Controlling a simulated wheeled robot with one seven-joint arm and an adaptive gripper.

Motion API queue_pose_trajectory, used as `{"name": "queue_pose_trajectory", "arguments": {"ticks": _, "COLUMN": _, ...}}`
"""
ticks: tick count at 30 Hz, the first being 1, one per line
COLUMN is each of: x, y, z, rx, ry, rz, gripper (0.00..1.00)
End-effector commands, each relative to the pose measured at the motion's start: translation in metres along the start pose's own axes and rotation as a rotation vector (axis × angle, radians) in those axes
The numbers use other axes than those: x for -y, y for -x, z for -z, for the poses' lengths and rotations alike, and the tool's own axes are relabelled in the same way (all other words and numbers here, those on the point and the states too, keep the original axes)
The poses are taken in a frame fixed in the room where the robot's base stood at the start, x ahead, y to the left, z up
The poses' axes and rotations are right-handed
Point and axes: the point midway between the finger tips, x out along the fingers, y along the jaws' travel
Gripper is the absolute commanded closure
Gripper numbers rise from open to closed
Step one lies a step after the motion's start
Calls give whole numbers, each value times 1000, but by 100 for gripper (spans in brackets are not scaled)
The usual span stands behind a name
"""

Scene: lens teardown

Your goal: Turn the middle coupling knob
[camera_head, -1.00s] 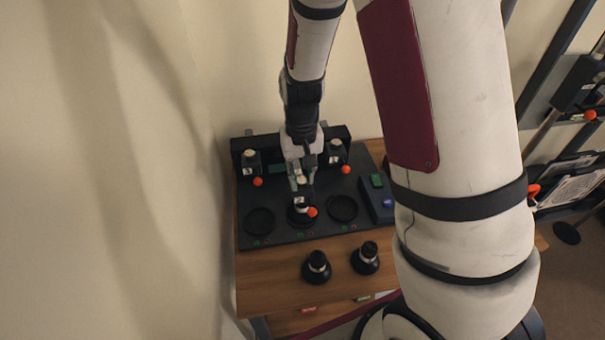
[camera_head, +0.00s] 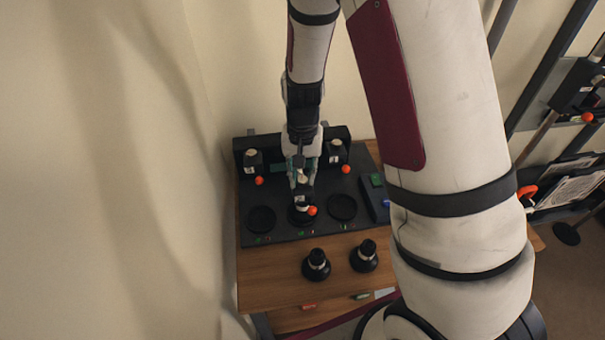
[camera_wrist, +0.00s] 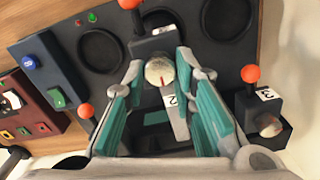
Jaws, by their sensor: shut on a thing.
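The middle coupling knob (camera_wrist: 160,71) is a small pale round knob with a red line on its face. It sits on a dark block with a label reading 2, which also shows in the head view (camera_head: 303,199) at the middle round recess of the black panel. My gripper (camera_wrist: 160,66) has its teal-padded fingers on both sides of the knob, shut on it. In the head view my gripper (camera_head: 303,177) points down at the middle block; the knob is small there and partly hidden by the fingers.
An orange ball lever (camera_head: 312,211) stands beside the middle block. Left (camera_head: 253,158) and right (camera_head: 337,152) blocks stand at the panel's back, each with an orange ball. Two black cylinders (camera_head: 316,265) (camera_head: 363,256) stand on the wooden table front. A wall is close on the left.

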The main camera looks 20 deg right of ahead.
Motion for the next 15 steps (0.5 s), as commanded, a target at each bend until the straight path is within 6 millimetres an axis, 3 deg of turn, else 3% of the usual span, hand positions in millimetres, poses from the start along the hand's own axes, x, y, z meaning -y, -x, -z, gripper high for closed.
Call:
{"name": "queue_pose_trajectory", "arguments": {"ticks": 3, "x": 0, "y": 0, "z": 0, "rx": -1, "ry": -1, "rz": 1, "gripper": 100}}
{"name": "queue_pose_trajectory", "arguments": {"ticks": 4, "x": 0, "y": 0, "z": 0, "rx": -1, "ry": -1, "rz": 1, "gripper": 69}}
{"name": "queue_pose_trajectory", "arguments": {"ticks": 6, "x": 0, "y": 0, "z": 0, "rx": -1, "ry": -1, "rz": 1, "gripper": 55}}
{"name": "queue_pose_trajectory", "arguments": {"ticks": 15, "x": 0, "y": 1, "z": 0, "rx": -1, "ry": 0, "rz": 1, "gripper": 55}}
